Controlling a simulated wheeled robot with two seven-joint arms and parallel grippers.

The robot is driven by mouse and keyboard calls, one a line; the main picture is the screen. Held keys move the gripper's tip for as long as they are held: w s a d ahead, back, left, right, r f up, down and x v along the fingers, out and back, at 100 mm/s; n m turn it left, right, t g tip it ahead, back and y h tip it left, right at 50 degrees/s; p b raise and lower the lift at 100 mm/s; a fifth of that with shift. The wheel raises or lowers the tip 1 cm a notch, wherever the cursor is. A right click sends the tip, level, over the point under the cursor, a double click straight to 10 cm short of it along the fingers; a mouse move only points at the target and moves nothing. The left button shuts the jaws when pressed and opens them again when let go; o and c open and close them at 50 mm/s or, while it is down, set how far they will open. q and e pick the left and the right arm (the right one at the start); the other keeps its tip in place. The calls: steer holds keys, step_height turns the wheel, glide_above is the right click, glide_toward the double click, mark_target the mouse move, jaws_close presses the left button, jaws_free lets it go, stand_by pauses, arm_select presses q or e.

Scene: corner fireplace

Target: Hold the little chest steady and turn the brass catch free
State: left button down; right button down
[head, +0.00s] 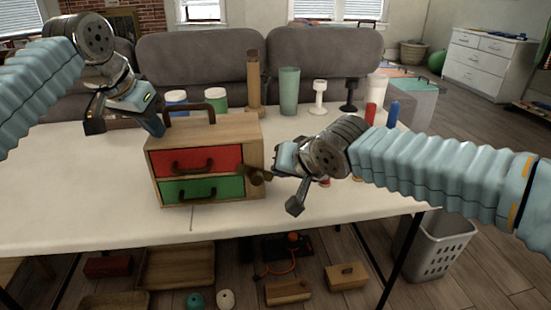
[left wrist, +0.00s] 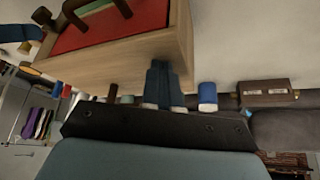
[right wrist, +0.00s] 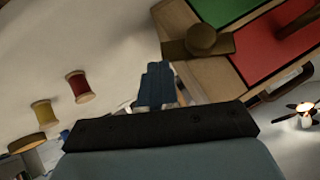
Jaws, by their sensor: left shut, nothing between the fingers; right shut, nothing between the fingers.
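The little chest (head: 222,130) stands upright on the white table, with a red drawer (head: 215,160) above a green drawer (head: 213,187). Both drawers look closed. The brass catch (head: 258,175) sits at the right edge of its front. The right wrist view shows it as a bar with a round knob (right wrist: 201,38), its end by the drawers' edges. My left gripper (head: 157,130) is shut and empty by the chest's upper left side; whether it touches is unclear. My right gripper (head: 281,160) is shut and empty, right of the catch and apart from it.
Jars, a green tumbler (head: 289,92) and candlesticks stand behind the chest. The table's front left is clear. Wooden boxes and a bin (head: 440,245) are below.

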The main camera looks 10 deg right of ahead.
steer(key=shift+d+f, duration=0.1)
steer(key=shift+f, duration=0.3)
steer(key=shift+d+f+m+y, duration=0.1)
steer(key=shift+f+m+y, duration=0.35)
steer(key=shift+f, duration=0.25)
steer(key=shift+a+f, duration=0.2)
steer(key=shift+f, duration=0.35)
steer(key=shift+a+f, duration=0.2)
steer(key=shift+f, duration=0.35)
steer(key=shift+r, duration=0.2)
